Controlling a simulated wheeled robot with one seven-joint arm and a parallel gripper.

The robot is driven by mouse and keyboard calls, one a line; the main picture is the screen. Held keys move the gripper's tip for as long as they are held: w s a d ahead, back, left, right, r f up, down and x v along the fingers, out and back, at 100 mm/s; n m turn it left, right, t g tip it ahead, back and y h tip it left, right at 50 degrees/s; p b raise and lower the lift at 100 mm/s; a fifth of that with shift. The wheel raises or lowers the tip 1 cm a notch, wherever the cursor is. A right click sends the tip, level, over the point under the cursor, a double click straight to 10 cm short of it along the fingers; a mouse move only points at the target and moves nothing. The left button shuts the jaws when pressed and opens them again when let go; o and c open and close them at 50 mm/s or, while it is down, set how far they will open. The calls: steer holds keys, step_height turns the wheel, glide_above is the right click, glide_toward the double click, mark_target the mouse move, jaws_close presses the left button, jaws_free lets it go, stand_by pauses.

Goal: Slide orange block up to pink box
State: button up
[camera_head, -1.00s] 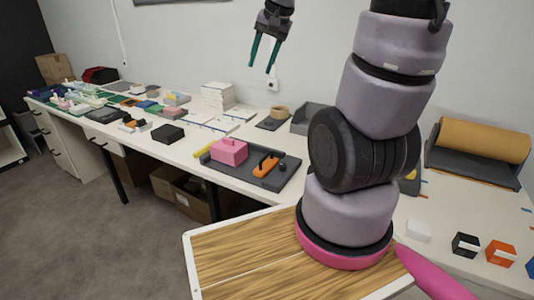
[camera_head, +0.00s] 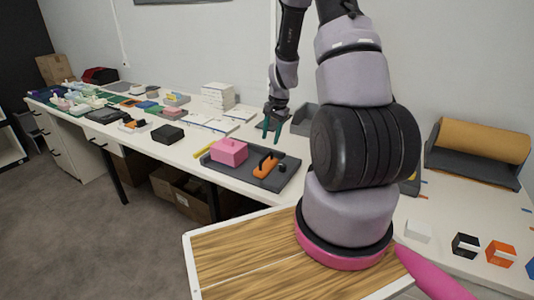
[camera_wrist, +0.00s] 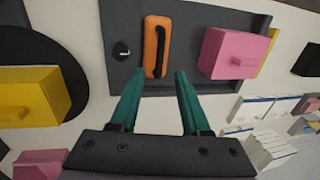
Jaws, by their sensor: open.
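The orange block (camera_head: 265,167) with a dark handle lies on a dark grey tray (camera_head: 288,178), to the right of the pink box (camera_head: 229,151), with a gap of bare tray between them. In the wrist view the orange block (camera_wrist: 158,47) stands left of the pink box (camera_wrist: 235,53), which has a small pink grip on its face. My gripper (camera_head: 271,136) is open and empty, above the tray's back edge. In the wrist view its two green fingers (camera_wrist: 155,84) point toward the orange block and appear apart from it.
A small dark knob (camera_head: 282,167) is on the tray right of the orange block. A yellow strip (camera_head: 205,150) lies by the tray's left edge. White stacked boxes (camera_head: 217,96) stand behind, and a black box (camera_head: 167,134) sits to the left. A yellow block (camera_wrist: 32,96) shows in the wrist view.

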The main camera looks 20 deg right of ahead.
mark_target(267, 157)
steer(key=f, duration=0.2)
steer(key=w+f, duration=0.1)
steer(key=f, duration=0.2)
steer(key=a+f, duration=0.1)
steer(key=f, duration=0.2)
steer(key=shift+w, duration=0.15)
jaws_close()
stand_by(1.1)
